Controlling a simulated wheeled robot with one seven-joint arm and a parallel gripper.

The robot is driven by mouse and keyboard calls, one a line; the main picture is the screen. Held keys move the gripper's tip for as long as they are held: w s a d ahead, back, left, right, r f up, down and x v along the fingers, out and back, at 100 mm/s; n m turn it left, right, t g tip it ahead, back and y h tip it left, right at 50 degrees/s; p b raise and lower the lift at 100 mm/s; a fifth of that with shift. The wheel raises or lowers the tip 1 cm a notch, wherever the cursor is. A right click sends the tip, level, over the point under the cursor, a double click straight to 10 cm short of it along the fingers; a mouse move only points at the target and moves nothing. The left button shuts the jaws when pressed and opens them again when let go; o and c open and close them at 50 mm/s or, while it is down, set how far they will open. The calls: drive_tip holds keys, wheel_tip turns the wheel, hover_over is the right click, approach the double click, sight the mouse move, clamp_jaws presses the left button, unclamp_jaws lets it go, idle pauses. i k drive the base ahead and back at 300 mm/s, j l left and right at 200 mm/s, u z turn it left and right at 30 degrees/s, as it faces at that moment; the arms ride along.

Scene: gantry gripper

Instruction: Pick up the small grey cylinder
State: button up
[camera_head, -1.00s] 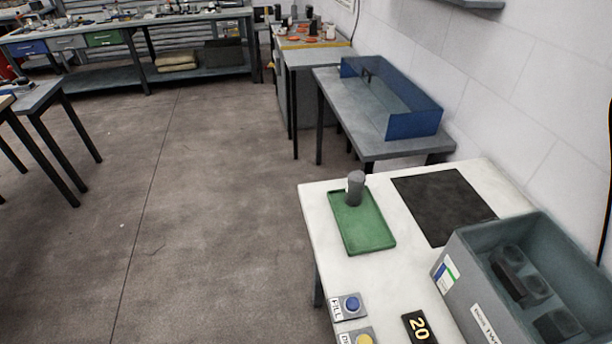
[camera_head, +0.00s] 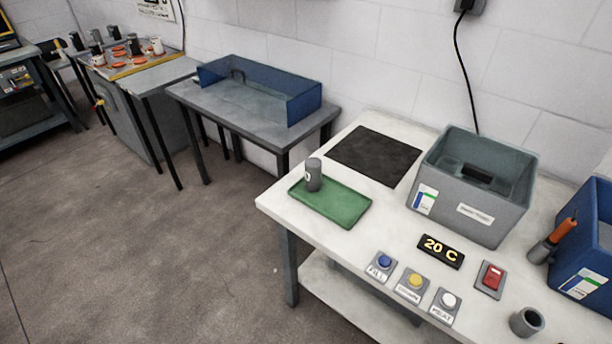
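A small grey cylinder (camera_head: 313,174) with a pale label stands upright on the green tray (camera_head: 345,209), near the tray's back left corner. The tray lies on the white table (camera_head: 381,227) at its left end. Another short grey cylindrical piece (camera_head: 526,321), with a dark opening on top, stands at the table's front right. My gripper is not in view.
A black mat (camera_head: 375,156) lies behind the tray. A grey bin (camera_head: 470,215), a blue bin (camera_head: 590,262), an orange-handled tool (camera_head: 553,242), push buttons (camera_head: 414,283) and a "20 C" display (camera_head: 440,251) occupy the right. Open floor (camera_head: 150,260) lies left.

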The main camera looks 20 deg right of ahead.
sight(312, 166)
drive_tip(key=i+j+u, duration=0.25)
drive_tip(key=i+j, duration=0.3)
drive_tip(key=i+j+u, duration=0.2)
drive_tip(key=i+j, duration=0.15)
drive_tip(key=i, duration=0.3)
